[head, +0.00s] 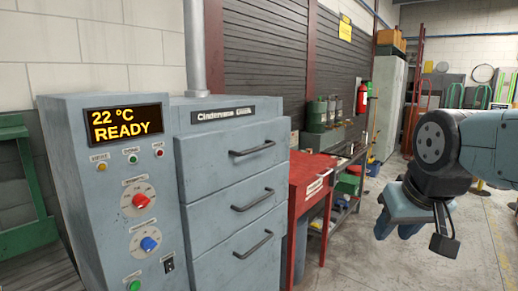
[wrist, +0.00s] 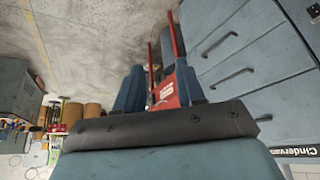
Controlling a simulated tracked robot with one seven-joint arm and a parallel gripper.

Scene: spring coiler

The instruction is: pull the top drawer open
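The blue-grey cabinet has three drawers stacked one above another. The top drawer (head: 215,160) is shut, with a dark bar handle (head: 253,147) across its front. In the wrist view the top drawer (wrist: 285,115) is at the right, near the name plate, its handle largely hidden by my gripper. My gripper (head: 398,228) hangs at the right of the head view, well apart from the cabinet. In the wrist view my gripper's two blue fingers (wrist: 159,88) stand apart with nothing held between them.
A control panel (head: 120,190) with a "22 °C READY" display stands left of the drawers. Open concrete floor (head: 345,255) lies between the drawers and my arm.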

